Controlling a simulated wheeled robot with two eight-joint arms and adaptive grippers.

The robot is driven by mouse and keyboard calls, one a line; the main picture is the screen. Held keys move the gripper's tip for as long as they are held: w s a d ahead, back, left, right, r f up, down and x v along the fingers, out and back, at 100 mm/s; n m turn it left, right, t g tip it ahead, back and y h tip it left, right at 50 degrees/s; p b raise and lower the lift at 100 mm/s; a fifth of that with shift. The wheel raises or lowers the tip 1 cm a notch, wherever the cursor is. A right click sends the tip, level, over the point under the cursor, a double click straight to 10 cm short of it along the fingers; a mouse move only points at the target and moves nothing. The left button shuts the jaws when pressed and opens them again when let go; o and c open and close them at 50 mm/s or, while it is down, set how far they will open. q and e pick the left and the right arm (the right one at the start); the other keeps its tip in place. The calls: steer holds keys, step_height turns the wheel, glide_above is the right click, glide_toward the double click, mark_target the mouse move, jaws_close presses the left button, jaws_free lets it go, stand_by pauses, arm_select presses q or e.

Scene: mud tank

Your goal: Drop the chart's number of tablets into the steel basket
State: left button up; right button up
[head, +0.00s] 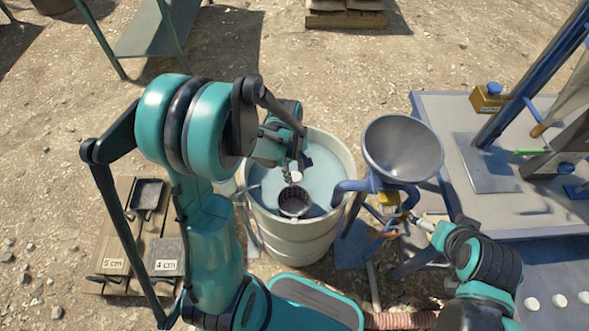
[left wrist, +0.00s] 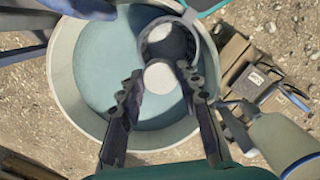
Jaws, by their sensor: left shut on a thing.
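My left gripper (head: 297,168) is shut on a white tablet (head: 296,176) above the water in the pale round tank (head: 262,222). In the left wrist view the tablet (left wrist: 162,77) is between the fingers, beside the rim of the steel basket (left wrist: 145,40) in that picture. A pale round shape shows inside the basket; I cannot tell what it is. In the head view the dark perforated basket (head: 294,203) is just below the tablet. More white tablets (head: 558,301) lie at the lower right. My right gripper (head: 424,226) is beside the funnel's lower fittings; its jaws are unclear. No chart is readable.
A grey funnel (head: 402,148) on a blue stand rises right of the tank. A grey table (head: 437,108) with blue posts stands at the right. Boards with weights labelled 5 cm (head: 114,264) and 4 cm (head: 166,267) lie at the left.

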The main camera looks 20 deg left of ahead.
arm_select(q)
steer(key=shift+a+f+b, duration=0.1)
steer(key=shift+f+b, duration=2.25)
steer(key=shift+f, duration=0.7)
steer(key=o, duration=1.2)
steer(key=shift+c, duration=0.2)
steer(key=shift+r, duration=0.1)
steer(key=r, duration=0.4)
steer(key=a+r, duration=0.1)
steer(key=r, duration=0.7)
steer(key=shift+w+a, duration=0.15)
steer(key=shift+w, duration=0.15)
steer(key=shift+s, duration=0.1)
